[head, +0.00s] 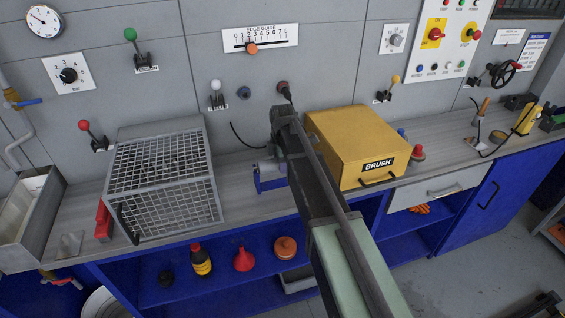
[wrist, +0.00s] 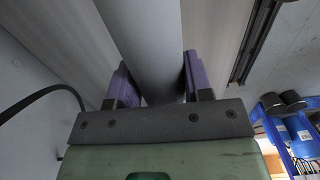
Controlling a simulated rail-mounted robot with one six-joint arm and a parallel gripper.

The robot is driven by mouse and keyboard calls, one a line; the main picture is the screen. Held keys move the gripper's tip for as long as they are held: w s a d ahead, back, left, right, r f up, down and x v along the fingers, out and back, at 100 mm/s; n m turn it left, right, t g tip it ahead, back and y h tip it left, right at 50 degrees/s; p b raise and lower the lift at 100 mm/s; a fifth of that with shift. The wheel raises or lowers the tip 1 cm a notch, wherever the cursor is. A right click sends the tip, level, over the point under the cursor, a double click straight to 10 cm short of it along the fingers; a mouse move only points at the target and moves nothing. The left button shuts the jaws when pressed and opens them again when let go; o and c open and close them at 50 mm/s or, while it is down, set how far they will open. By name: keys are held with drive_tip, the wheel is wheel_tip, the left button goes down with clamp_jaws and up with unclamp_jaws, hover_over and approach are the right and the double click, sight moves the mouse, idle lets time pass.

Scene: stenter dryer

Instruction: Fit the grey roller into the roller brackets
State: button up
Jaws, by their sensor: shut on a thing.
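The grey roller (wrist: 148,35) is a smooth cylinder running up the wrist view. My gripper (wrist: 156,68) is shut on it, with one purple finger on each side. In the head view my arm hides the gripper and most of the middle of the bench. A blue roller bracket (head: 268,184) stands on the bench just left of my arm. A short grey cylinder end (head: 267,167) shows above this bracket, probably the roller; whether it is seated in the bracket cannot be told. Any other bracket is hidden.
A grey wire-mesh cage (head: 165,178) stands left of the bracket, and a yellow BRUSH box (head: 355,140) stands close to the right of my arm. Levers and dials line the wall behind. A lower blue shelf (head: 225,270) holds a bottle and a red funnel.

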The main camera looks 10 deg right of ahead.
drive_tip(key=shift+f+b, duration=1.15)
drive_tip(key=shift+f, duration=0.05)
drive_tip(key=o, duration=1.2)
wheel_tip(320, 180, up, 11)
drive_tip(key=p, duration=1.1)
drive_tip(key=shift+r, duration=0.1)
drive_tip(key=shift+f, duration=0.2)
